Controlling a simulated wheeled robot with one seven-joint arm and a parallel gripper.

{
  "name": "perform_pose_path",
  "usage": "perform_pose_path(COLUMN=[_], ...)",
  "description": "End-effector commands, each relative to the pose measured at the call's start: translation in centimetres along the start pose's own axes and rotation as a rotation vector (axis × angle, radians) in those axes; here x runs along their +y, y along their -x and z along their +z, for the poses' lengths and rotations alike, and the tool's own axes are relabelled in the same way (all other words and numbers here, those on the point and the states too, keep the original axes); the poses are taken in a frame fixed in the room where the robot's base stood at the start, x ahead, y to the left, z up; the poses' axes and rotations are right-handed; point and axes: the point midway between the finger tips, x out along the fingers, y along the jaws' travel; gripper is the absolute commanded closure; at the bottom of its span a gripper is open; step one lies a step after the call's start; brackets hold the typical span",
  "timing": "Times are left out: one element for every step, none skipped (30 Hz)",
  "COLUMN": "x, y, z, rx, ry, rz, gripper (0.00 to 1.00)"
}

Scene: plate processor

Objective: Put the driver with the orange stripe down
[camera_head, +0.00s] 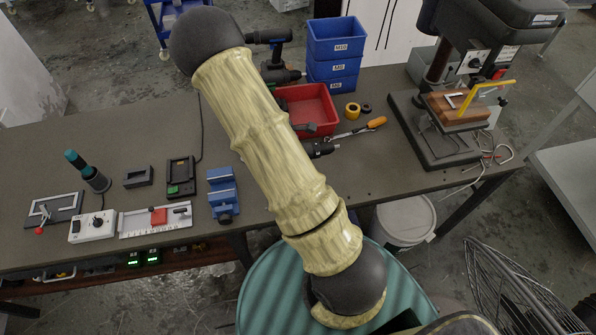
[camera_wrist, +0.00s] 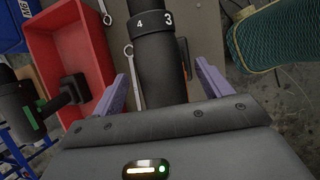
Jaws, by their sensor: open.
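In the wrist view a black driver (camera_wrist: 160,62) with a ring marked 4 and 3 lies between my two purple fingers. A small orange patch shows at its right side; I cannot tell if that is its stripe. My gripper (camera_wrist: 165,92) is open, with a finger on each side of the driver. In the head view the black driver (camera_head: 320,149) shows partly beyond my arm, on the bench by the red bin. My gripper is hidden there. The driver appears to rest on the bench, though contact is not clear.
A red bin (camera_head: 310,103) stands beside the driver, with blue bins (camera_head: 334,62) behind. Another driver (camera_wrist: 22,110) with green marks is at the left of the wrist view. A drill press (camera_head: 445,125) stands farther right.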

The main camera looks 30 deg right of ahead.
Motion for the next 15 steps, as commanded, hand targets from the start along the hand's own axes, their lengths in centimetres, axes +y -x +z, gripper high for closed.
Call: perform_pose_path(x=[-0.1,-0.1,-0.1,-0.1,0.0,0.0,0.0,0.0,0.0,0.0,0.0,0.0,0.0,0.0,0.0], y=[-0.4,-0.8,-1.3,-1.6,-1.9,-2.1,-2.3,-2.4,-2.5,-2.5,-2.5,-2.5,-2.5,-2.5,-2.5], z=[0.1,0.1,0.1,0.1,0.1,0.1,0.1,0.1,0.1,0.1,0.1,0.0,0.0,0.0,0.0], rx=[-0.003,-0.003,-0.003,-0.003,-0.002,-0.002,-0.002,-0.002,-0.001,-0.001,-0.001,-0.001,0.000,0.000,0.000], ry=[0.000,0.000,-0.001,-0.001,-0.001,-0.001,-0.002,-0.002,-0.002,-0.002,-0.002,-0.002,-0.002,-0.002,-0.002], rz=[-0.003,-0.003,-0.003,-0.003,-0.002,-0.002,-0.001,-0.001,-0.001,-0.001,0.000,0.000,0.000,0.000,0.000], gripper=[0.23,0.23,0.23,0.23,0.23,0.23,0.23,0.23,0.23,0.23,0.23,0.23,0.23,0.23,0.23])
